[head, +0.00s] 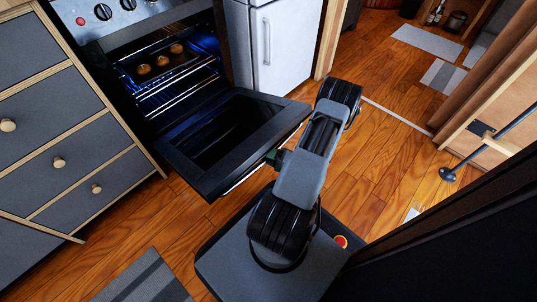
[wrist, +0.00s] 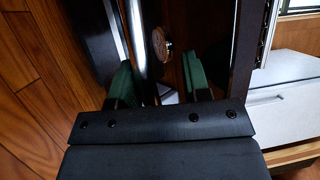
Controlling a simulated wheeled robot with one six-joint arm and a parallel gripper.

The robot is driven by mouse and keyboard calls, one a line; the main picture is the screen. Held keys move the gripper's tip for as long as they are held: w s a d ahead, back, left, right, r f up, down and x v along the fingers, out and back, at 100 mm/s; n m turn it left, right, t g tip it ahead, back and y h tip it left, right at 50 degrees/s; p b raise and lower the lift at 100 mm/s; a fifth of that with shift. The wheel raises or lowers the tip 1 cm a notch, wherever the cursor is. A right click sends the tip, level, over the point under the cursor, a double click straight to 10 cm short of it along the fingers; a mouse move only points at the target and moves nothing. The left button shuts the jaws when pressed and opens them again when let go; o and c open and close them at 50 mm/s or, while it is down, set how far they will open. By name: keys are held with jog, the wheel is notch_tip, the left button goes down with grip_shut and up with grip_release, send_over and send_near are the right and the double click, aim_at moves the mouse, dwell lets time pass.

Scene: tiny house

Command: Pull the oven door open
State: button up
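The oven door (head: 195,175) is dark with a glass pane and is swung down, far open, in the head view. The oven cavity (head: 150,50) is lit blue inside. My gripper (head: 273,157) is at the door's outer edge, and my arm partly hides it. In the wrist view, its two green fingers (wrist: 160,84) stand well apart. A slim vertical bar (wrist: 139,40), which looks like the door handle, shows near the left finger. I cannot tell whether the finger touches it.
Round brown items (head: 160,60) sit on a rack in the oven. Grey drawers (head: 75,155) stand left of the oven and a white fridge (head: 287,45) right of it. Wooden floor (head: 390,150) is clear to the right of my arm.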

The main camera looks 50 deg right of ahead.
jog(key=shift+s+d, duration=0.1)
jog(key=shift+s+d, duration=0.1)
jog(key=shift+s, duration=0.05)
jog(key=p+v, duration=0.3)
jog(key=v, duration=1)
jog(key=shift+s, duration=0.15)
